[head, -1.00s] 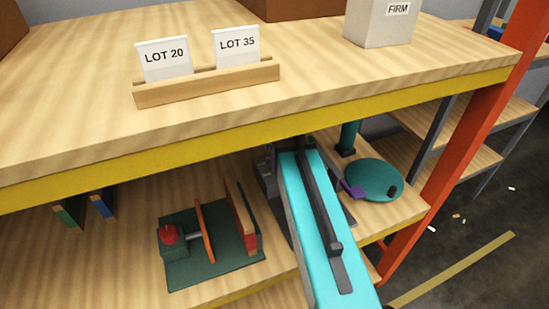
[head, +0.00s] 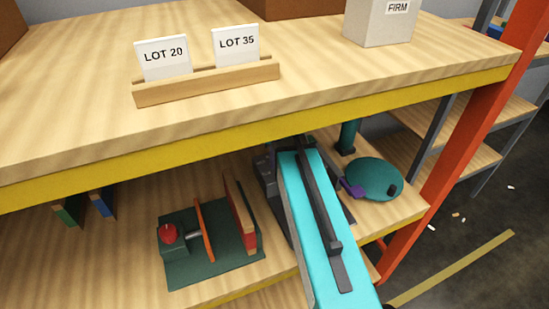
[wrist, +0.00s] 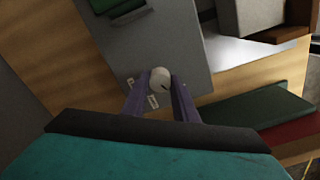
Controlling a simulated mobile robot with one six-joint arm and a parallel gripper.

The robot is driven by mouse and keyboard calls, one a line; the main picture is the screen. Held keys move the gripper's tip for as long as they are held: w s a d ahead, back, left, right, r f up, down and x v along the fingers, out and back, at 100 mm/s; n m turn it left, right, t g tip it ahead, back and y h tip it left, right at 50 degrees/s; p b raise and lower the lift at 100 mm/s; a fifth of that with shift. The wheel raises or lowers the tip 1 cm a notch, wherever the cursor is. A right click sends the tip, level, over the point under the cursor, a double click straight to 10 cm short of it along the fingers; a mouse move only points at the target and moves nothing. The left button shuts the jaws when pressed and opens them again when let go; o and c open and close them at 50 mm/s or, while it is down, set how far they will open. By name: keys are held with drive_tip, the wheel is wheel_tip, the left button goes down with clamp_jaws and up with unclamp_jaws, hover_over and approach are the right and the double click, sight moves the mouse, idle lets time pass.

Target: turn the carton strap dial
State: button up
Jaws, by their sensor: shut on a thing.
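The carton strap dial (wrist: 160,76) is a small pale round knob with a dark mark on its lower right edge. It sits on a grey panel (wrist: 185,35) in the wrist view. Two small white labels lie beside it, one left (wrist: 130,82) and one below (wrist: 152,101); their text is too small to read. My gripper (wrist: 161,88) has purple fingers, one on each side of the dial, shut on it. In the head view my gripper (head: 353,189) shows only as a bit of purple by my teal arm, and the dial is hidden.
A white box marked FIRM (head: 380,22) stands on the upper shelf (head: 80,125), whose yellow edge hangs above my arm. A holder (head: 210,85) carries LOT 20 and LOT 35 cards. A green device with a red knob (head: 168,233) is left; a teal disc (head: 373,178) is right.

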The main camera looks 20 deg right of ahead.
drive_tip(key=shift+m, duration=0.3)
drive_tip(key=m, duration=1.1)
drive_tip(key=shift+m+b, duration=0.35)
drive_tip(key=shift+m, duration=0.05)
drive_tip(key=m, duration=1.1)
drive_tip(key=o, duration=1.1)
drive_tip(key=shift+c, duration=0.2)
